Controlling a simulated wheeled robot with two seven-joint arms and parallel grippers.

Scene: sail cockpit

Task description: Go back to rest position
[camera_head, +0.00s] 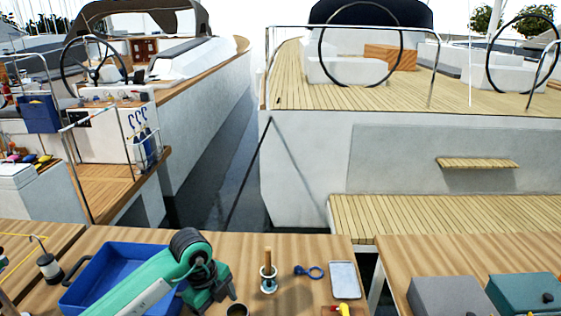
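My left arm, green with a black joint, reaches in from the lower left over a blue tray (75,297) on the wooden table. My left gripper (212,297) is at the bottom of the view, just right of the tray. Its fingertips are not clear, so I cannot tell if it is open or holds anything. My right arm and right gripper are not in view.
Right of my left gripper are a round cup (237,311), a wooden-handled piece with a pale blue ring (268,280), a blue ringed piece (314,272) and a pale tray (344,265). Beyond a table gap are grey (445,292) and teal (525,290) boxes. Boats stand behind.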

